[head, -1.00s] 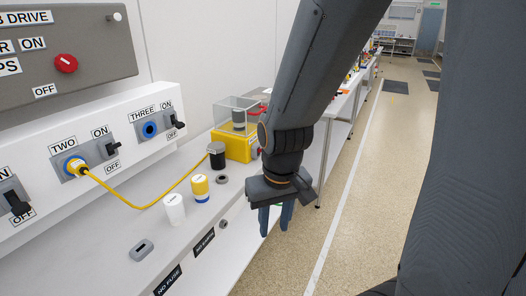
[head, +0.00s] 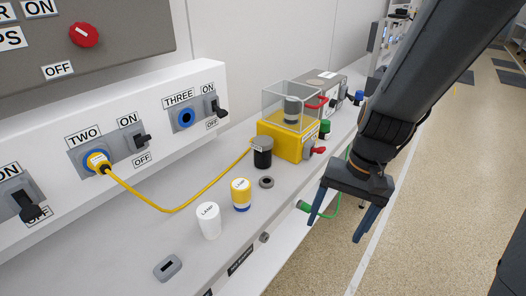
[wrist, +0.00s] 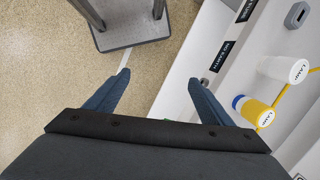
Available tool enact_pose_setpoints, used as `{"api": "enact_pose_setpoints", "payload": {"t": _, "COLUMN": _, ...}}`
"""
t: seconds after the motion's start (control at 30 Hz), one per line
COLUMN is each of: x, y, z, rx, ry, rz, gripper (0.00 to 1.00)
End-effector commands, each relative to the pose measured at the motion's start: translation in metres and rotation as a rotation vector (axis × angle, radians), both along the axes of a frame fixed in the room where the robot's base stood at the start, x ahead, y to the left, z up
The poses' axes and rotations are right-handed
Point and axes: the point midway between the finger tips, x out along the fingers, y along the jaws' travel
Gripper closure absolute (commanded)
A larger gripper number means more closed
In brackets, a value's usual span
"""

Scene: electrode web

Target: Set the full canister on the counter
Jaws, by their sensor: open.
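Two small canisters stand upright on the white counter (head: 215,263): a white one marked LAMP (head: 209,222) and a yellow one with white and blue bands (head: 241,195). Both also show in the wrist view, white (wrist: 285,69) and yellow (wrist: 255,112). A black canister (head: 263,155) with a grey top stands behind them, where the yellow cable ends. Another dark canister (head: 292,110) is inside a clear box on a yellow base (head: 287,142). I cannot tell which is full. My gripper (head: 338,228) is open and empty, beyond the counter's front edge, right of the canisters.
A yellow cable (head: 180,208) runs to socket TWO. A green cable (head: 338,205) hangs near my gripper. A grey stand (wrist: 130,35) is on the floor, which is otherwise open to the right.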

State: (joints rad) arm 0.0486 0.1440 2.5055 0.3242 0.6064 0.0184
Motion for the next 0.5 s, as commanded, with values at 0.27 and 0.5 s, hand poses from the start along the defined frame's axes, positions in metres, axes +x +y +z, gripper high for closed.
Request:
{"api": "enact_pose_setpoints", "payload": {"t": 0.27, "x": 0.030, "y": 0.096, "z": -0.027, "rx": 0.453, "ry": 0.384, "rz": -0.570, "gripper": 0.25}}
{"api": "enact_pose_setpoints", "payload": {"t": 0.5, "x": 0.137, "y": 0.131, "z": -0.018, "rx": 0.933, "ry": 0.576, "rz": -1.021, "gripper": 0.25}}
